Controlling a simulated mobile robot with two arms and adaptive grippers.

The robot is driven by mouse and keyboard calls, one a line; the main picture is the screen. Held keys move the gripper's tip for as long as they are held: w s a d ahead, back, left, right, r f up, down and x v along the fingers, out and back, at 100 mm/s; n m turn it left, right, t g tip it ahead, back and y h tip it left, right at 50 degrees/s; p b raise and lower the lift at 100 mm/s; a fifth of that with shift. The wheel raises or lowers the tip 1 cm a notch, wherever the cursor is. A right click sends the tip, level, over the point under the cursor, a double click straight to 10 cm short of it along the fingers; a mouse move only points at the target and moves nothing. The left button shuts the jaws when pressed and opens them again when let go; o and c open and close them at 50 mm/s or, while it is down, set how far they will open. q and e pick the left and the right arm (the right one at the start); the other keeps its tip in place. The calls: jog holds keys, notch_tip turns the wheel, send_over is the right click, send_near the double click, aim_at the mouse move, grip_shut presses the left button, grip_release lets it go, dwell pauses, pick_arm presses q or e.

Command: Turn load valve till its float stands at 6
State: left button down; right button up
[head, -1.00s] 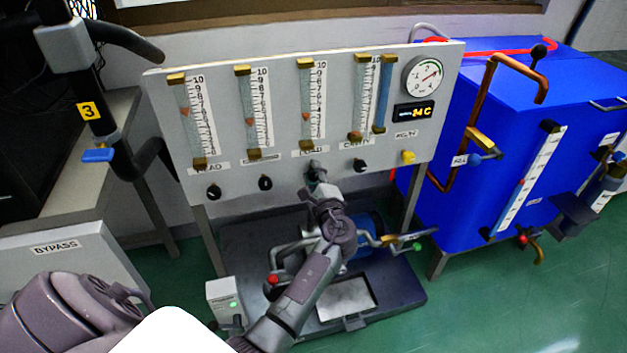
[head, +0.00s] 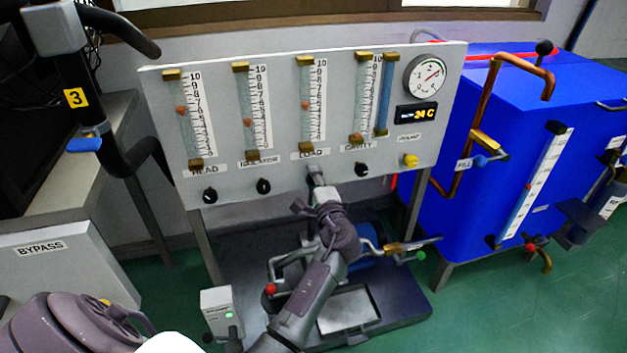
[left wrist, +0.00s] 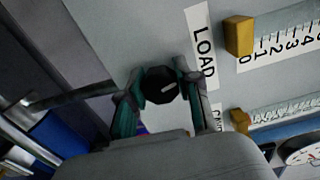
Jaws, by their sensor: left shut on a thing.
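The load valve's black knob (left wrist: 160,85) sits below the LOAD label (head: 311,153) on the grey panel and carries a pale pointer line. My left gripper (left wrist: 158,90) is shut on it, with one finger on each side. In the head view my left gripper (head: 317,178) reaches up to the panel and mostly hides the knob. The load tube (head: 306,85) is third from the left. Its reddish float (head: 306,104) stands near the middle of the scale, roughly 5; the exact reading is too small to tell. My right gripper is out of view.
Other black knobs (head: 263,186) (head: 361,170) and a yellow knob (head: 411,160) line the panel close by. A blue tank (head: 470,200) with copper piping stands right. Below are a dark base and a pipe with red and green ends (head: 270,289).

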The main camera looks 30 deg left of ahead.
pick_arm(q)
jog(key=shift+f, duration=0.1)
jog(key=c, duration=0.8)
grip_release()
jog(key=shift+d, duration=0.15)
jog(key=v, duration=1.2)
